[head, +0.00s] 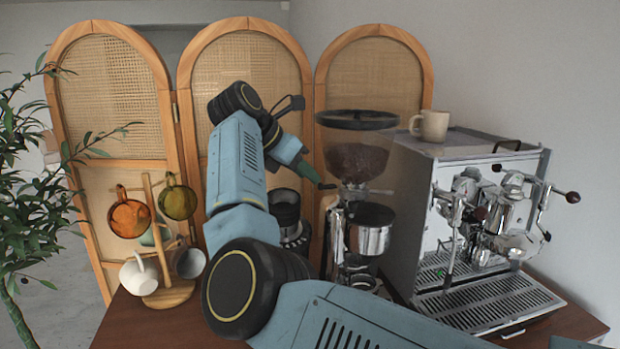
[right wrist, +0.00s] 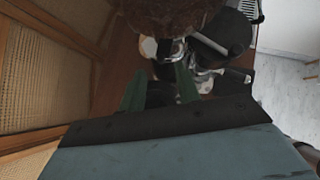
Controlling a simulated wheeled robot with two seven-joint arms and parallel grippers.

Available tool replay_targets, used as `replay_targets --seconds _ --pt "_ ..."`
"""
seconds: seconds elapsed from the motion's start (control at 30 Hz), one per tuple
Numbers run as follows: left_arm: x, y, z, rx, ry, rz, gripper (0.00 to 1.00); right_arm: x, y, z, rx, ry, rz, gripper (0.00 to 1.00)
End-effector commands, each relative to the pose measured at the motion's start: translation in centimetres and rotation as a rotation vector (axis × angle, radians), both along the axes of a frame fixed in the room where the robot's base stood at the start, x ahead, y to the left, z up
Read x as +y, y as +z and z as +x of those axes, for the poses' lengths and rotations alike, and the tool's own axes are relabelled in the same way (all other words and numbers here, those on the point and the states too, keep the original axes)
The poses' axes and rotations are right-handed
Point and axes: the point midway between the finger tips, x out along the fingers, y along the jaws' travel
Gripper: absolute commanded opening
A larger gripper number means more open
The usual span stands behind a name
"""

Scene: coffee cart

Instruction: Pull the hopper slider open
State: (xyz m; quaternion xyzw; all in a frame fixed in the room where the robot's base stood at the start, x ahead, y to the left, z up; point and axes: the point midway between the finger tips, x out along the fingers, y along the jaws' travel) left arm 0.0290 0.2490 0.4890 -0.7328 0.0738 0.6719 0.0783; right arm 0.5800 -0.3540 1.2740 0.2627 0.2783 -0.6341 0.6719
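The grinder stands left of the espresso machine in the head view, with a clear bean hopper (head: 357,160) under a wide dark lid (head: 357,119). The hopper slider (head: 326,186) shows as a small dark knob at the left of the hopper's neck. My right gripper (head: 312,177) reaches in from the left, its green fingers close beside this knob. In the right wrist view, the fingers (right wrist: 160,78) are spread apart, with the beans in the hopper just beyond them. Whether they touch the slider is hard to tell. My left gripper is out of view.
The espresso machine (head: 475,235) with a cup (head: 431,125) on top stands at the right. A wooden mug stand (head: 160,240) with several mugs is at the left. A folding screen (head: 245,70) stands close behind my right arm.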

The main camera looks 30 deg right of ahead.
Motion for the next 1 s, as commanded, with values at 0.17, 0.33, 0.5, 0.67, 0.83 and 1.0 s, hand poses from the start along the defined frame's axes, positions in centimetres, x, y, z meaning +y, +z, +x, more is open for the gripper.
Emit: replay_targets --seconds 0.17,0.33,0.5,0.67,0.83,1.0 --pt "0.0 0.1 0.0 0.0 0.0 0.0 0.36 3.1 3.2 -0.1 -0.002 0.005 0.0 0.33" --pt "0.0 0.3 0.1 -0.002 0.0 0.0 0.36 5.5 5.6 -0.3 -0.001 0.003 -0.001 0.33" --pt "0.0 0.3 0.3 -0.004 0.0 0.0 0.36 6.9 7.0 -0.3 -0.002 0.002 -0.001 0.33" --pt "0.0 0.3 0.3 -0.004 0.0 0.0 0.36 7.4 7.4 -0.4 0.001 0.001 0.001 0.33" --pt "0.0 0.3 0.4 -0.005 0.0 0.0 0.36 7.4 7.4 -0.4 0.0 0.0 0.0 0.33" --pt "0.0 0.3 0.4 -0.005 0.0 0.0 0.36 7.4 7.4 -0.4 0.0 0.0 0.0 0.33"
